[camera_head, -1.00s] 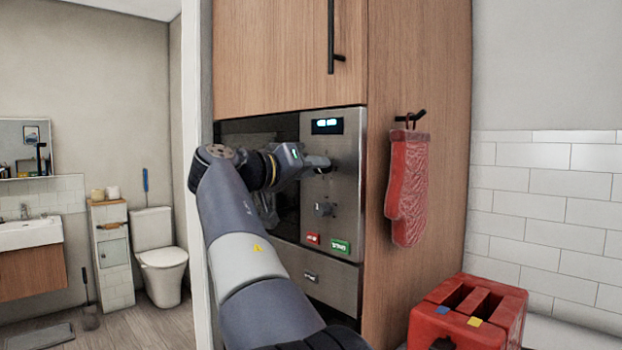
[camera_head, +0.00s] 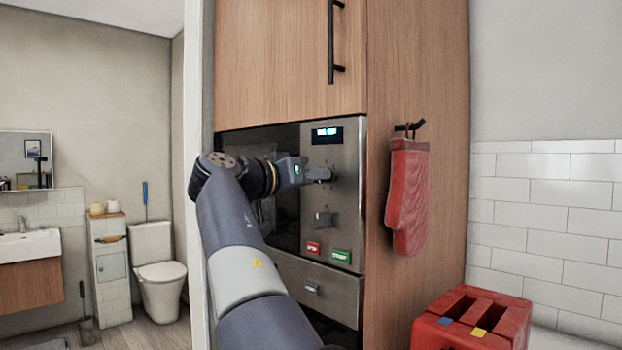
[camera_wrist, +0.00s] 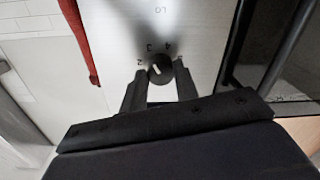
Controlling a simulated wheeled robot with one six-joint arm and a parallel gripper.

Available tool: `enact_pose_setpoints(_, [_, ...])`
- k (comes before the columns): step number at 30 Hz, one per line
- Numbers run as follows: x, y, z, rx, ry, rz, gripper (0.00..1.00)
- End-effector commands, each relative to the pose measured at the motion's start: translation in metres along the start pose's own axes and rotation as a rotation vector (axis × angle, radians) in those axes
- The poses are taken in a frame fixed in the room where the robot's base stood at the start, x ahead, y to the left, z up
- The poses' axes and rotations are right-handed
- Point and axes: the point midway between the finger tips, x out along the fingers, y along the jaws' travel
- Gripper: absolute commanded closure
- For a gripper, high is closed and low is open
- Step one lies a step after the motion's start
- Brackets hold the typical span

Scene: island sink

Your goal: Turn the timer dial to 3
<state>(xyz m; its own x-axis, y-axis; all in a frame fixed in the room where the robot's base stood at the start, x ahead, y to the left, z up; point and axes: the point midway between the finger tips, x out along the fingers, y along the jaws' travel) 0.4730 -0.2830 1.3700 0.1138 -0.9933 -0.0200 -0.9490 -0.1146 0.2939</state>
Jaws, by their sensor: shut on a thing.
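The timer dial (camera_wrist: 160,70) is a dark round knob with a white mark, on a steel panel. Numerals 2, 3 and 4 are printed around its upper side in the wrist view. The white mark sits on the dial's left part, roughly towards the 2 and 3; its exact reading is hard to tell. My gripper (camera_wrist: 158,92) has a finger on either side of the dial and is shut on it. In the head view my gripper (camera_head: 308,174) reaches the upper knob of the oven panel (camera_head: 345,190) from the left, partly hiding it.
A lit display (camera_head: 327,134) is above the dial and a second knob (camera_head: 323,218) below it. Red (camera_head: 313,248) and green (camera_head: 341,256) buttons are lower. A red oven mitt (camera_head: 407,195) hangs right of the panel. A red box (camera_head: 470,320) stands at lower right.

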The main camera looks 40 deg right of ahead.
Motion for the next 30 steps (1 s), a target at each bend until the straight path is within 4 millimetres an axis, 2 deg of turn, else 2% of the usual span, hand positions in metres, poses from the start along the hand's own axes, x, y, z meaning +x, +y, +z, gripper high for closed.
enact_pose_setpoints(1, [0.0, -0.001, 0.002, -0.002, -0.005, 0.0, 0.69])
enact_pose_setpoints(8, [0.0, -0.001, 0.001, -0.002, -0.002, 0.0, 0.5])
enact_pose_setpoints(17, [-0.003, 0.0, 0.001, -0.001, -0.001, -0.001, 0.49])
enact_pose_setpoints(22, [-0.023, -0.001, 0.001, 0.0, 0.0, -0.004, 0.49])
enact_pose_setpoints(30, [-0.074, -0.001, 0.0, -0.001, 0.0, -0.005, 0.49])
